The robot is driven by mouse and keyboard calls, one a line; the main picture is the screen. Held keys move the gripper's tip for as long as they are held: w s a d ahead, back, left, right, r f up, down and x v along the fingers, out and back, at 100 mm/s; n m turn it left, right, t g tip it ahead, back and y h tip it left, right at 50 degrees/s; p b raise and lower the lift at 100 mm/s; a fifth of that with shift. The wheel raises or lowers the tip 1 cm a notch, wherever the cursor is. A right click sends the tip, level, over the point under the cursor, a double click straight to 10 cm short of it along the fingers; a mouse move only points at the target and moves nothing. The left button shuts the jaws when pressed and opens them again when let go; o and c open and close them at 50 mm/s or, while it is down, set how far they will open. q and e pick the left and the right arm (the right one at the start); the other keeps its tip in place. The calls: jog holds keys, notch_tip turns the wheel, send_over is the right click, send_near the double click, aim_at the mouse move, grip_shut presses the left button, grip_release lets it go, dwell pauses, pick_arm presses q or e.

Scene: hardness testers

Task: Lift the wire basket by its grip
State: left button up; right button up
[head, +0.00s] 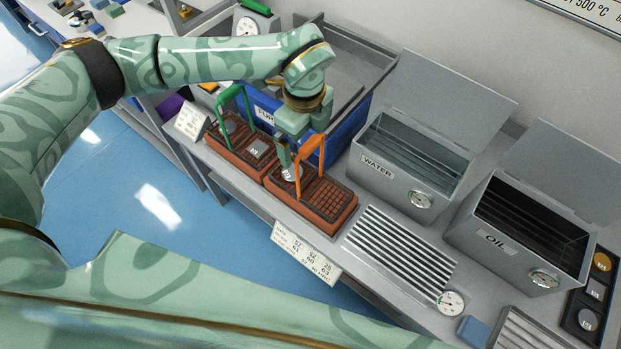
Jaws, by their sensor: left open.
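Two low wire baskets stand side by side on the bench on reddish-brown blocks. One basket (330,193) has a raised orange grip (311,150). The other basket (230,150) has a raised green grip (222,103). My left gripper (297,151) points down over the orange-grip basket, with its fingers close to the orange grip. It is open. I cannot tell whether the grip lies between the fingers or beside them. A small round metal piece (291,173) shows in that basket below the fingers. My right gripper is out of view.
A blue-fronted furnace box (347,131) stands right behind the baskets. Open grey tanks marked WATER (377,168) and OIL (496,242) stand to the right. A slatted rack (398,252) lies before them. A lettered card (305,252) hangs at the front edge.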

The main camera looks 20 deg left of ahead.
pick_arm(q)
jog(key=f, duration=0.2)
jog(key=f+b, duration=0.1)
jog(key=d+f, duration=0.1)
jog(key=f, duration=0.1)
jog(key=shift+f+b, duration=0.3)
jog(key=shift+b, duration=0.05)
jog(key=c, duration=1.4)
